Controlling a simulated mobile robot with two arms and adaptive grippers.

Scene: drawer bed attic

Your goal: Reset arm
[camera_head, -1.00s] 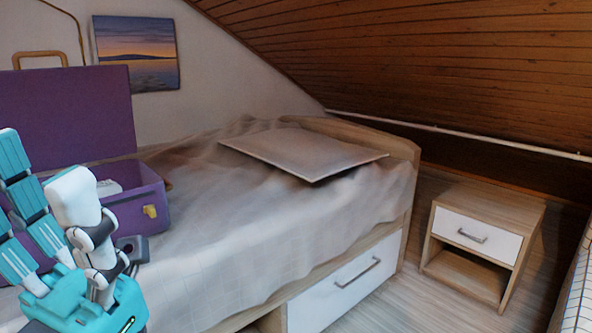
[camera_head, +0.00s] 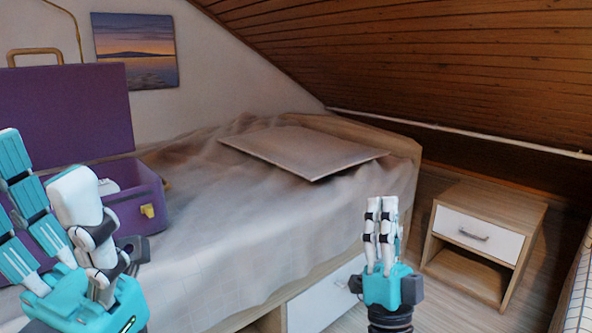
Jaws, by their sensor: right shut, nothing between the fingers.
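My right gripper (camera_head: 381,205) stands upright at the lower right of the middle, in front of the bed's side. Its white and black fingers are closed together, with nothing between them. My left gripper (camera_head: 45,185) is large in the lower left corner. Its teal fingers and white finger are spread apart, and no object shows between them. It covers part of the open purple case (camera_head: 65,115) behind it.
A bed (camera_head: 250,220) with a rumpled cover bears a flat grey panel (camera_head: 302,152). A white drawer (camera_head: 325,300) is under the bed. A nightstand (camera_head: 485,238) stands at the right, with bare floor between. The wooden ceiling slopes low at the right.

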